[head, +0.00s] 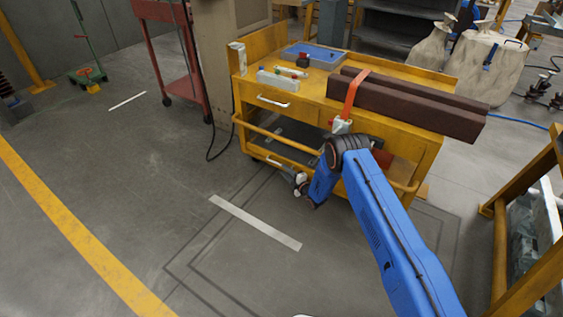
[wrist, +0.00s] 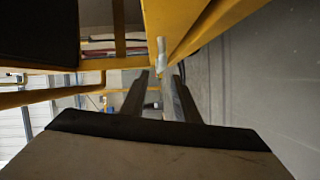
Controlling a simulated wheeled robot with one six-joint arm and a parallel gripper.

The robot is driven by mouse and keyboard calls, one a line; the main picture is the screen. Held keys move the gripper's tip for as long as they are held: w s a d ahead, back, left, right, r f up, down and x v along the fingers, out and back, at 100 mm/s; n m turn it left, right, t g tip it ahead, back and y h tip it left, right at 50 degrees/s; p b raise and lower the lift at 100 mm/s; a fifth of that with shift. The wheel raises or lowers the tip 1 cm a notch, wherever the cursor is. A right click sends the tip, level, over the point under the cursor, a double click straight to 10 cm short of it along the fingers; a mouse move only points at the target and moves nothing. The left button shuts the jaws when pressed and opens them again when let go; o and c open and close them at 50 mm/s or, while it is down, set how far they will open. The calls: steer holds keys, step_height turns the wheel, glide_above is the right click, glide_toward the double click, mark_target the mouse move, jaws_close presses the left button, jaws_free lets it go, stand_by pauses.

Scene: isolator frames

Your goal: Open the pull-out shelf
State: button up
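The yellow cart (head: 400,125) has a lower pull-out shelf (head: 285,158) below its drawer, with dark flat pieces on it. A small pale handle (head: 273,161) shows at the shelf's front edge. My gripper (head: 299,184) is low in front of the cart, just right of that handle. In the wrist view, my gripper (wrist: 160,82) has its two dark fingers apart. A pale bar-like handle (wrist: 160,58) stands against a yellow edge, ahead of and between the fingertips. I cannot tell whether the fingers touch it. The shelf looks pushed in.
The upper drawer with a white handle (head: 273,101) is shut. Dark brown beams (head: 420,105) lie on the cart top and overhang its right end. A red cart (head: 172,60) stands at the left, and a yellow frame (head: 530,225) at the right. The floor in front is clear.

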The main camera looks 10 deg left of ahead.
steer(key=shift+x, duration=3.75)
steer(key=shift+w, duration=0.1)
steer(key=shift+c, duration=0.7)
jaws_close()
